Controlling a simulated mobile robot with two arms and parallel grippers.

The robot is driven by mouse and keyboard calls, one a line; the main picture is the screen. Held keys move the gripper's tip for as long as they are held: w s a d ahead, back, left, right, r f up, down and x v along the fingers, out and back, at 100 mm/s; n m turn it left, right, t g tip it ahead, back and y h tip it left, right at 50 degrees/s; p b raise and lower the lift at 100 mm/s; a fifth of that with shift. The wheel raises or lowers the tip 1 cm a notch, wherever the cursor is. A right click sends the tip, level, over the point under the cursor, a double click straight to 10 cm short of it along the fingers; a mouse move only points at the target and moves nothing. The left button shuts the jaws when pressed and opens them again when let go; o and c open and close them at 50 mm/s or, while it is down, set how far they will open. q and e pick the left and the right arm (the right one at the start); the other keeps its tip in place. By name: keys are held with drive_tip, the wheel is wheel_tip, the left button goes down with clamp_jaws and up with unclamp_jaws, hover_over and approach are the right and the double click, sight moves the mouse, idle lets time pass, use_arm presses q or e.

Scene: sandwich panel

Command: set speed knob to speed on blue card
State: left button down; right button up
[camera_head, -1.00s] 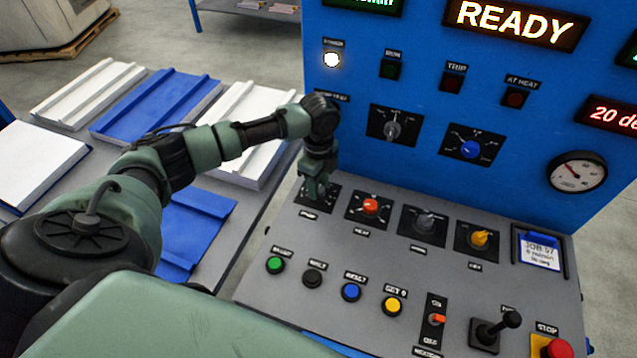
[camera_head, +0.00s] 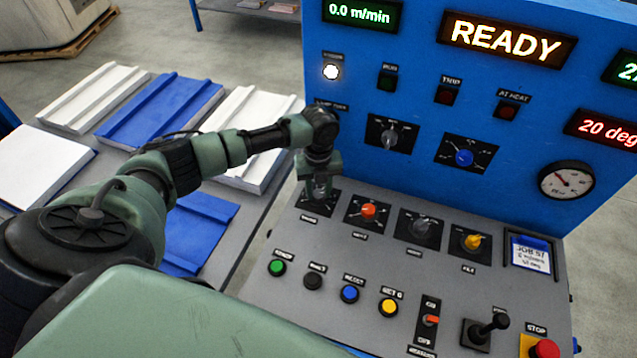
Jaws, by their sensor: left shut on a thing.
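My left gripper (camera_head: 320,190) reaches down from above onto the leftmost dial plate (camera_head: 303,200) in the row on the grey console. It is shut on the knob there, which the gripper mostly hides; the label below is too blurred to read surely. The blue card (camera_head: 530,254) sits in a dark holder at the right end of that row. Its white area reads "JOB 57", with smaller lines that look like a m/min value and a deg value. The speed display (camera_head: 360,15) on the blue panel reads 0.0 m/min. My right gripper is not in view.
Along the same row are an orange-red knob (camera_head: 368,211), a grey knob (camera_head: 421,226) and a yellow knob (camera_head: 472,241). Several push buttons, a toggle, a black lever (camera_head: 487,329) and a red stop button (camera_head: 544,348) lie nearer. The blue panel rises behind.

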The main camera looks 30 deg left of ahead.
sight(318, 194)
use_arm(q)
drive_tip(key=shift+m, duration=0.6)
drive_tip(key=c, duration=1)
unclamp_jaws()
wheel_tip(318, 194, up, 8)
drive_tip(key=shift+f+b, duration=0.1)
drive_tip(key=shift+b, duration=0.35)
